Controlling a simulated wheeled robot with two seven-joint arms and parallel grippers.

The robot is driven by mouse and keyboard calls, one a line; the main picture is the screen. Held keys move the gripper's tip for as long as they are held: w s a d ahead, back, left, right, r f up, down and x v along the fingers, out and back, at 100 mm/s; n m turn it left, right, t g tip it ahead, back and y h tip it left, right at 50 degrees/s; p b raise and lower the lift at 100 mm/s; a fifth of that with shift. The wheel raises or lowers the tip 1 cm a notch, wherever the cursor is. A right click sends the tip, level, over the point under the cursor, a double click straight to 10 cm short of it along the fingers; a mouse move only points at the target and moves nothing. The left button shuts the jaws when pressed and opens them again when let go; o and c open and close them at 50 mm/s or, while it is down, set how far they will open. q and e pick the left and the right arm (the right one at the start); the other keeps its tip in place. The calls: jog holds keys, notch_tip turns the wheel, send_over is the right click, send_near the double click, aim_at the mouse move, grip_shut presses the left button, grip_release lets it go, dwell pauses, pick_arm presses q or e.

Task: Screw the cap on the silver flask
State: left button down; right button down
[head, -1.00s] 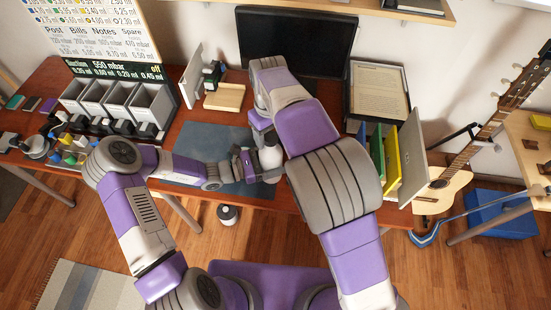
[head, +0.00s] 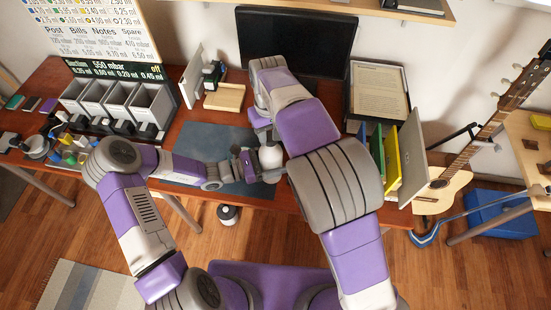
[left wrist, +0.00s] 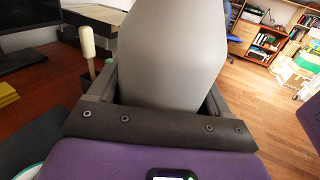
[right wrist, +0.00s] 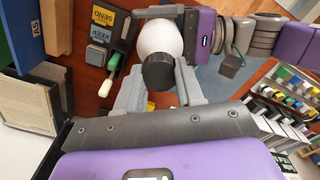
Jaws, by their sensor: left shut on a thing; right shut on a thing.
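The silver flask (head: 270,157) is held above the dark mat (head: 215,142) on the desk. My left gripper (head: 243,166) is shut on it from the left; in the left wrist view the flask (left wrist: 165,60) is a large grey shape filling the space between the fingers. In the right wrist view the flask (right wrist: 160,38) looks pale and rounded, with the black cap (right wrist: 158,73) at its near end. My right gripper (right wrist: 158,88) is shut on the cap. Cap and flask look in line and touching; how far the cap is threaded cannot be seen. In the head view my right arm hides the right fingers.
Grey bins (head: 118,105) stand at the desk's left. A monitor (head: 297,42) is at the back, with upright folders (head: 385,155) and a paper tray (head: 377,95) on the right. The mat's left part is clear.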

jog(key=m, duration=0.5)
jog(key=shift+m, duration=0.4)
jog(key=m, duration=0.4)
jog(key=shift+m, duration=0.4)
jog(key=c, duration=0.6)
grip_release()
notch_tip(320, 180, up, 12)
